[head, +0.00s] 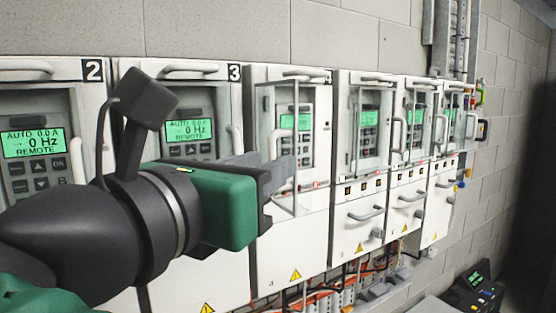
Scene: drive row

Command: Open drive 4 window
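Drive 4 (318,160) is the white cabinet right of drive 3; its number is mostly hidden. Its clear window (278,100) has a thin pale frame and seems to stand swung out, with its free edge in front of the green-lit panel (296,122). The window's handle (272,146) is on the frame, partly hidden by the fingers.
Drive 2 (93,70) and drive 3 (234,72) stand to the left, their windows apparently shut. More drives with handles (366,214) continue to the right. Cables (345,288) run below. A dark device (474,291) is at lower right.

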